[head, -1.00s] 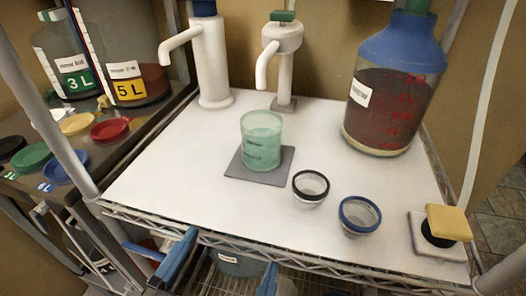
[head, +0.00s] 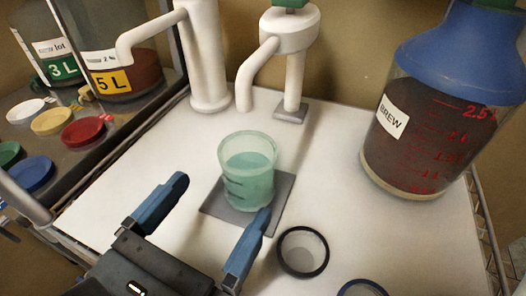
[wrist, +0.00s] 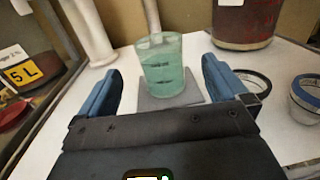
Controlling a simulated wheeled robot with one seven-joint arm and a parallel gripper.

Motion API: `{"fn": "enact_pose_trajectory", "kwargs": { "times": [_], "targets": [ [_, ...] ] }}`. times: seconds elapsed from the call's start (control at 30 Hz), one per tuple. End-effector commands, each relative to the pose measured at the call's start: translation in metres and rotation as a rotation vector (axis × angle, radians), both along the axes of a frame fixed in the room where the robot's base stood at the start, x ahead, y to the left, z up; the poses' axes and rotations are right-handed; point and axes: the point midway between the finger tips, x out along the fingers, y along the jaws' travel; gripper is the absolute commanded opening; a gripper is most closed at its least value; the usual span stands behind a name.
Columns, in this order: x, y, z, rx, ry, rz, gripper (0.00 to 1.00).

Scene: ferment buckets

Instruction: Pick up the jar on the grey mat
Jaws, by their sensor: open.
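A translucent pale green jar (head: 249,172) with dark marks and green liquid stands upright on a grey mat (head: 217,205) on the white shelf top. In the wrist view the jar (wrist: 163,66) is centred a little beyond my fingertips, and the mat (wrist: 150,101) shows under it. My gripper (head: 218,200) is open, with its two blue fingers apart and nothing visible between them. It is on the near side of the jar; its right fingertip overlaps the mat's near edge in the head view. The wrist view shows my gripper (wrist: 160,78) facing the jar.
A dark-rimmed cup (head: 302,252) and a blue-rimmed cup (head: 362,288) stand right of my gripper. Two white pump taps (head: 205,60) (head: 291,60) stand behind the jar. A large blue-topped brew vessel (head: 415,130) is at back right. Coloured lids (head: 83,130) lie left.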

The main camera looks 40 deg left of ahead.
Motion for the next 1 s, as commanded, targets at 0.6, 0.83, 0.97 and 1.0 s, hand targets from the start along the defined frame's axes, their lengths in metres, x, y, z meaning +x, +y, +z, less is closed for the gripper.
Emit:
{"fn": "enact_pose_trajectory", "kwargs": {
  "times": [0.6, 0.83, 0.97, 1.0],
  "targets": [
    [0.058, 0.01, 0.002, 0.001, 0.0, -0.003, 1.0],
    [0.077, 0.013, 0.001, 0.0, 0.001, -0.001, 1.0],
    [0.077, 0.014, 0.001, 0.0, 0.001, 0.0, 1.0],
    [0.077, 0.013, 0.001, 0.0, 0.001, 0.0, 0.98]
  ]
}}
